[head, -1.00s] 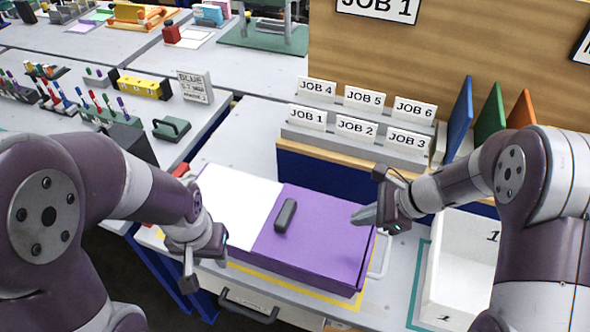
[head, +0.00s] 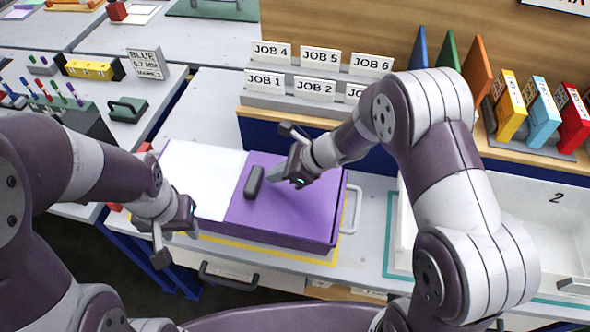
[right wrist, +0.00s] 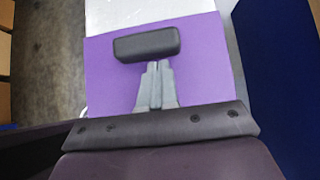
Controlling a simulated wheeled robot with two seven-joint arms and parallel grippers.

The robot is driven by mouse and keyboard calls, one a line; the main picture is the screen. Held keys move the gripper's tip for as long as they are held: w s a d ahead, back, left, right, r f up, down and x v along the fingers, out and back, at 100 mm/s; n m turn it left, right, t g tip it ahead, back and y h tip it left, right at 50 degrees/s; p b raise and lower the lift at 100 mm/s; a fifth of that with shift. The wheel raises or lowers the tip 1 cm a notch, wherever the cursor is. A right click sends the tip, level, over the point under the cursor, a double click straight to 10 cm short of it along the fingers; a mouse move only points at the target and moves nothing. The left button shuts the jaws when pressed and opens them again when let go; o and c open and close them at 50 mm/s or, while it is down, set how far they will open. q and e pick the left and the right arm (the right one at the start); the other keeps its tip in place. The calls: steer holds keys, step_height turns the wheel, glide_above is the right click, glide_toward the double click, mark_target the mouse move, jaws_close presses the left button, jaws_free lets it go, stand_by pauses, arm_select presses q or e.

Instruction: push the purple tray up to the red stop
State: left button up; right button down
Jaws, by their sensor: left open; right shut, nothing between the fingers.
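The purple tray (head: 290,220) lies on the bench in the head view, with a white area over its left part and a black block (head: 254,182) standing up from it. My right gripper (head: 268,181) is shut and empty, low over the purple part, just right of the block. In the right wrist view the closed fingertips (right wrist: 153,66) are at the black block's (right wrist: 147,44) near side; I cannot tell if they touch. Red pieces, probably the red stop (head: 145,148), show at the tray's left, partly hidden by my left arm. My left gripper (head: 176,240) is open and empty at the tray's front left.
A yellow outline (head: 300,258) surrounds the tray's front. A white bin (head: 545,225) stands to the right, and the job-card rack (head: 300,95) stands behind. A drawer handle (head: 228,277) juts out below the bench edge.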

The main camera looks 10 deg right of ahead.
mark_target(244, 179)
steer(key=shift+w+a, duration=0.2)
steer(key=shift+a, duration=0.25)
steer(key=shift+a, duration=0.1)
steer(key=a, duration=0.2)
steer(key=w+a, duration=0.1)
steer(key=a, duration=0.1)
steer(key=w+a, duration=0.1)
steer(key=a, duration=0.2)
steer(key=shift+w, duration=0.1)
